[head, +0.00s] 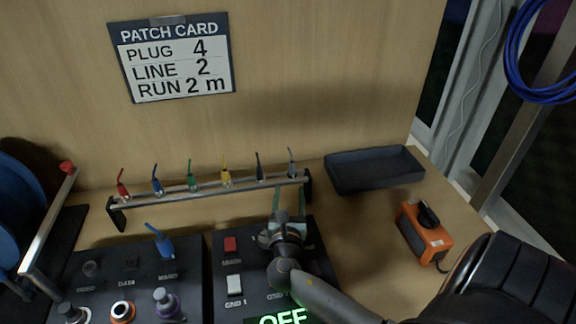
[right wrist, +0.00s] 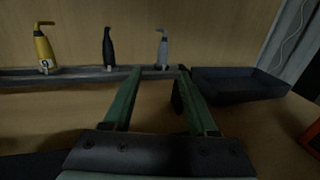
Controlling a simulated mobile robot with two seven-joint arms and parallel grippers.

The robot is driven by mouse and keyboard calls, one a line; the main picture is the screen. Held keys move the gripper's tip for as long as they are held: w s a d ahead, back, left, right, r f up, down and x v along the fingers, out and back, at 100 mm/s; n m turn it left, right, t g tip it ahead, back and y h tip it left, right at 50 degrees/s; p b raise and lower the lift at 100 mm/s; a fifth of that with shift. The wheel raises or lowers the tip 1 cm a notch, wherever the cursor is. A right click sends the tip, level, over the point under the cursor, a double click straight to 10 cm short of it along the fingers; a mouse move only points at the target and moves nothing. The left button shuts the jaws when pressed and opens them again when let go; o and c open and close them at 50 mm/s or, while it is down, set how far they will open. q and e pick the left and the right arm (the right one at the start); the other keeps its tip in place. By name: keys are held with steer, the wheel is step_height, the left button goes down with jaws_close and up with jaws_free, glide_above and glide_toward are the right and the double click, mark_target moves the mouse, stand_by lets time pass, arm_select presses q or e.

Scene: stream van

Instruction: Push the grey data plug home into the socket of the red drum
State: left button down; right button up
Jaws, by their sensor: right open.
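The grey plug (head: 291,162) stands upright at the right end of the rack (head: 205,193). It also shows in the right wrist view (right wrist: 163,48), upright with its thin tail bent to one side. My right gripper (head: 289,188) is open and empty. In the right wrist view its two green fingers (right wrist: 160,72) point toward the rack, one to each side of the grey plug's line, with the plug beyond the tips. The exact gap to the plug is hard to tell. No red drum or socket of one is in view. My left gripper is not in view.
Red, blue, green, yellow and black plugs share the rack. Another blue plug (head: 160,243) stands on the left panel (head: 110,265). A blue drum (head: 25,200) is at far left. A dark tray (head: 372,183) and an orange device (head: 424,240) lie right. A patch card (head: 170,62) hangs behind.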

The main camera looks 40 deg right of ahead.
mark_target(292, 170)
steer(key=x, duration=0.4)
steer(key=shift+d, duration=0.1)
steer(key=shift+w+d+r, duration=0.2)
steer(key=shift+w+d, duration=0.1)
steer(key=x, duration=0.4)
steer(key=shift+w+d+r+p, duration=0.1)
steer(key=shift+d+r+p, duration=0.1)
steer(key=shift+p, duration=0.1)
jaws_close()
